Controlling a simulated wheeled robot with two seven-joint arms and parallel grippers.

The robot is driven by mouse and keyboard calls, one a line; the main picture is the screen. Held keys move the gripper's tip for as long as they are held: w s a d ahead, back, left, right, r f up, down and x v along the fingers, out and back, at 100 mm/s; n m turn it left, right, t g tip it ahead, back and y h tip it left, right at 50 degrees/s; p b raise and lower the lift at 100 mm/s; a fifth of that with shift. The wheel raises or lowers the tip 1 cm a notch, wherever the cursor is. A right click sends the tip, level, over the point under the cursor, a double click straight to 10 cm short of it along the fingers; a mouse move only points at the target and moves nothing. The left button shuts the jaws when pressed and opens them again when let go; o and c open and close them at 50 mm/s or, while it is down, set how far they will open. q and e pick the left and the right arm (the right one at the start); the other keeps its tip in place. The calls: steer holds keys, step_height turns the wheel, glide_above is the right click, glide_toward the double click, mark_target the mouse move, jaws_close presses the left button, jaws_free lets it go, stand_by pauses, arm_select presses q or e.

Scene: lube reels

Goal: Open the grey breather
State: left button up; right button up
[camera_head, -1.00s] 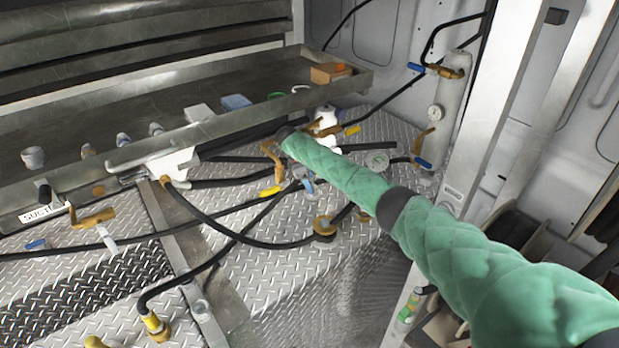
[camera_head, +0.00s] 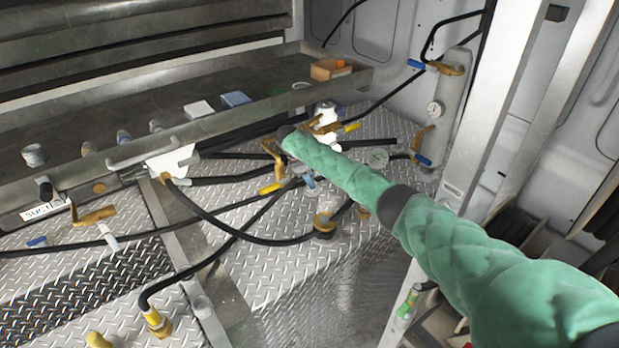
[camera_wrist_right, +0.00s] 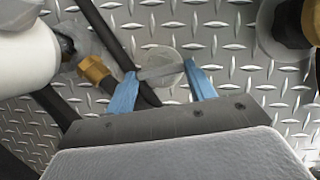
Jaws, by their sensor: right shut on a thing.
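My right arm, in a green quilted sleeve, reaches in from the right in the head view, with its gripper (camera_head: 308,183) low over the diamond-plate floor. In the right wrist view the two blue fingers (camera_wrist_right: 161,80) point at a round grey disc (camera_wrist_right: 161,60) on the plate, which looks like the grey breather. A short grey bar (camera_wrist_right: 160,72) on it lies crosswise between the fingertips, and the gripper is shut on it. In the head view the breather is hidden by my arm and gripper. My left gripper is out of view.
Black hoses (camera_head: 255,240) cross the plate near the gripper. A white cylinder (camera_wrist_right: 25,60) with a brass fitting (camera_wrist_right: 94,70) stands left of the fingers in the wrist view. A metal shelf (camera_head: 130,105) runs behind.

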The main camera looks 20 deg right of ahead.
steer(key=n+t+p, duration=0.1)
steer(key=n, duration=0.1)
steer(key=shift+s+r+n, duration=0.1)
steer(key=shift+n, duration=0.2)
steer(key=n+t, duration=0.1)
steer(key=n, duration=0.2)
steer(key=shift+s+p, duration=0.15)
steer(key=shift+p, duration=0.2)
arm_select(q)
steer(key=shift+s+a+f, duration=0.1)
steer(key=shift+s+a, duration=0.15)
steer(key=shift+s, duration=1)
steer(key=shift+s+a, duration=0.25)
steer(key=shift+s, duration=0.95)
arm_select(e)
steer(key=shift+n+t, duration=0.3)
steer(key=shift+n, duration=0.3)
steer(key=o, duration=0.9)
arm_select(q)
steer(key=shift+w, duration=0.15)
arm_select(e)
steer(key=shift+o, duration=0.4)
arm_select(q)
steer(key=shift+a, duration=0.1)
